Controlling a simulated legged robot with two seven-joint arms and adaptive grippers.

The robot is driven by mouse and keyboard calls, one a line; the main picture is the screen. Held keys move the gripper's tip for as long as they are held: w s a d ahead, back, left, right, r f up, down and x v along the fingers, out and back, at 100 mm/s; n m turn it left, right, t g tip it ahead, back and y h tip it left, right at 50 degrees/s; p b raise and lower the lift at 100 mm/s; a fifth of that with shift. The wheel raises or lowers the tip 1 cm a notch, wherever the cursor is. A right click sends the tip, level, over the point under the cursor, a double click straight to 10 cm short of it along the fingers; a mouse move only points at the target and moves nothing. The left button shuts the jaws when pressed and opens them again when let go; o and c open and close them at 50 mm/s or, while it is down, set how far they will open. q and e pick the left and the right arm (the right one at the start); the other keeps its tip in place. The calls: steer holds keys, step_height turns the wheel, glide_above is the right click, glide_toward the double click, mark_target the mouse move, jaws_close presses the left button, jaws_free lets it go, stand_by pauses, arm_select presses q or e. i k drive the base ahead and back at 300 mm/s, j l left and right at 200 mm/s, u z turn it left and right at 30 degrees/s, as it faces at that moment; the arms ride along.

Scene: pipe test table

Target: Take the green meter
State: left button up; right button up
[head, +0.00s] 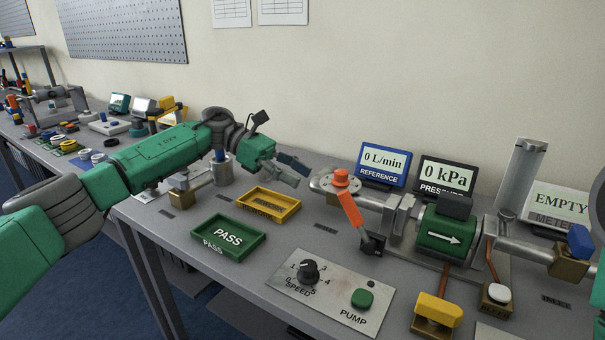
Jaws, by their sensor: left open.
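The green meter (447,236) is a green cylinder with a white arrow, sitting in the metal pipe line at the right of the head view. A dark block is on its top. My left gripper (295,172) reaches in from the left and is open and empty. It is above the table behind the yellow tray, well to the left of the meter and apart from it. Part of my right arm shows at the right edge, but its gripper is out of view.
An orange-handled lever (352,210) stands left of the meter. A yellow clamp (437,312) and a white-topped button (498,294) are in front. The control panel (325,290), green PASS tray (229,238) and yellow tray (268,204) lie nearer. Displays (383,164) stand behind.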

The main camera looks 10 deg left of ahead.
mark_target(448, 226)
steer(key=k, duration=1)
